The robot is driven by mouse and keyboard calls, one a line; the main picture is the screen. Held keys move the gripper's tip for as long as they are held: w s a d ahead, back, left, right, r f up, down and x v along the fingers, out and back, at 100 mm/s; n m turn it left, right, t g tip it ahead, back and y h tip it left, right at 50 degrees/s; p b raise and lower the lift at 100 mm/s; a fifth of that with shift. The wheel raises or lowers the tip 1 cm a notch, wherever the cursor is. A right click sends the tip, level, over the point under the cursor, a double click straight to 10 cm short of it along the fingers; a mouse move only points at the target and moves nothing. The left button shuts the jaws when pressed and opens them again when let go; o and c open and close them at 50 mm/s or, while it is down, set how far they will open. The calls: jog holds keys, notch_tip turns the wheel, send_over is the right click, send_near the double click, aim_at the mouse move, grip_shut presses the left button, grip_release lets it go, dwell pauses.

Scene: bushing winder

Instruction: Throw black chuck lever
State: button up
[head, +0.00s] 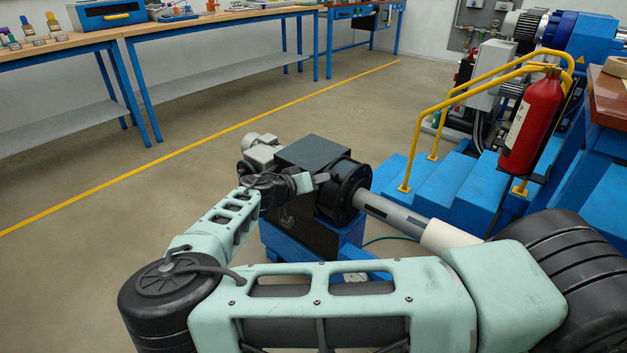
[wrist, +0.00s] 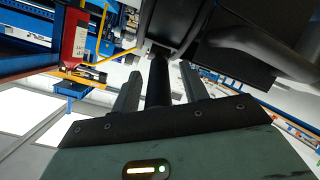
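The black chuck lever (wrist: 159,82) shows in the wrist view as a dark upright bar below the dark chuck housing. My gripper (wrist: 161,70) is open, with one grey finger on each side of the lever. A gap shows between the lever and each finger. In the head view my gripper (head: 318,179) is beside the black round chuck (head: 349,190) on the winder's dark headstock (head: 314,154). I cannot make out the lever in the head view, where my gripper and the chuck are close together.
A grey shaft with a white sleeve (head: 448,236) runs right from the chuck. Blue steps (head: 450,195) with yellow rails and a red fire extinguisher (head: 531,120) stand at the right. Blue-legged workbenches (head: 190,29) line the back. The floor at left is clear.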

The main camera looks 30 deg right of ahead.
jog(key=v, duration=1.7)
jog(key=shift+p, duration=0.3)
jog(key=shift+s+a+r, duration=0.1)
jog(key=shift+a, duration=0.05)
